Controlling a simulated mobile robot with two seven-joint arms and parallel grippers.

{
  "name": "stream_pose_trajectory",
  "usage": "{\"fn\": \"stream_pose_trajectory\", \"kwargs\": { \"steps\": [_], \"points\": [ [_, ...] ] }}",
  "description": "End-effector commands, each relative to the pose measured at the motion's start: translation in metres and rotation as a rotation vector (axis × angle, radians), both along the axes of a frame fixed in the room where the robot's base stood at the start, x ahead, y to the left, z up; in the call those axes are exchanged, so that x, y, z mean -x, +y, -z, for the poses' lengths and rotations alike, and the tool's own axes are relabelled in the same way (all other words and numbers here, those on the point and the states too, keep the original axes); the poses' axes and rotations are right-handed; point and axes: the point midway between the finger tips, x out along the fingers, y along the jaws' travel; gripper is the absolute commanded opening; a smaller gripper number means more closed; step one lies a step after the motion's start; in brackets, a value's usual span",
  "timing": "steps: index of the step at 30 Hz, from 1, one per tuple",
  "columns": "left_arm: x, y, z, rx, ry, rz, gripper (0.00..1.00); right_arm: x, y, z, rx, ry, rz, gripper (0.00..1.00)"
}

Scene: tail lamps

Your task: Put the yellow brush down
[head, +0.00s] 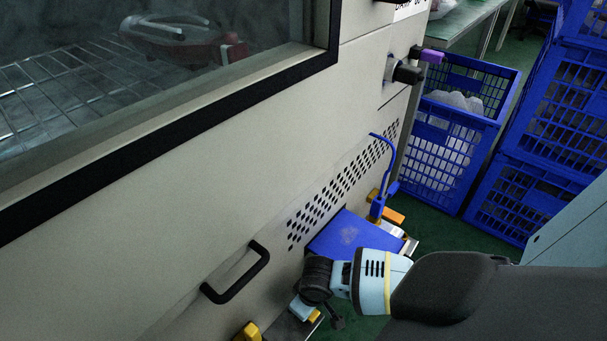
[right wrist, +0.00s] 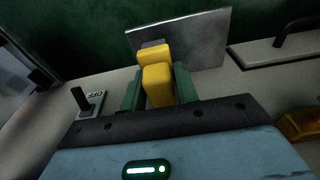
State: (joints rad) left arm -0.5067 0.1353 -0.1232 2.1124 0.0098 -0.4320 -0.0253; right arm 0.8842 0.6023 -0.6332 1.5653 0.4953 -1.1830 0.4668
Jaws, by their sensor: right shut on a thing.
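The yellow brush (right wrist: 158,86) shows in the right wrist view as a blocky yellow piece between the dark green fingers of my right gripper (right wrist: 157,80). The gripper is shut on it. A flat grey plate (right wrist: 205,40) shows just behind the brush; I cannot tell whether they touch. In the head view my right arm comes in from the right, and its gripper (head: 302,308) is low in front of the beige machine, small and partly hidden by the wrist. The brush is hard to make out there. My left gripper is not in view.
The beige machine (head: 230,180) has a black handle (head: 236,272) beside my right gripper. A blue box (head: 350,232) and orange pieces (head: 390,212) lie beyond my wrist. Another yellow object (head: 248,331) is at the bottom edge. Blue crates (head: 445,150) stand at the back right.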

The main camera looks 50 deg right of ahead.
Motion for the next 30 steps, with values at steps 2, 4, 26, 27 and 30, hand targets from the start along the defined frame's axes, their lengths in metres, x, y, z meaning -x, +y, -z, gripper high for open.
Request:
{"fn": "stream_pose_trajectory", "kwargs": {
  "steps": [2, 4, 26, 27, 30],
  "points": [
    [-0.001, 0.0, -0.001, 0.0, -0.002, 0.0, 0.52, 0.0, 0.0, 0.0, 0.0, 0.0, 0.0, 0.04],
    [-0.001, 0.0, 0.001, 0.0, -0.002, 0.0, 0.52, -0.003, -0.002, 0.0, 0.001, -0.001, 0.0, 0.04],
    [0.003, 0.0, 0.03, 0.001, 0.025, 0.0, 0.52, -0.011, -0.006, 0.038, 0.0, -0.001, 0.001, 0.04],
    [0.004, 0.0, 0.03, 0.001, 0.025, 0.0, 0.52, -0.011, -0.006, 0.039, 0.0, -0.001, 0.001, 0.04],
    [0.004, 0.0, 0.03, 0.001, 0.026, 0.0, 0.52, -0.011, -0.006, 0.039, 0.0, -0.001, 0.0, 0.39]
  ]
}}
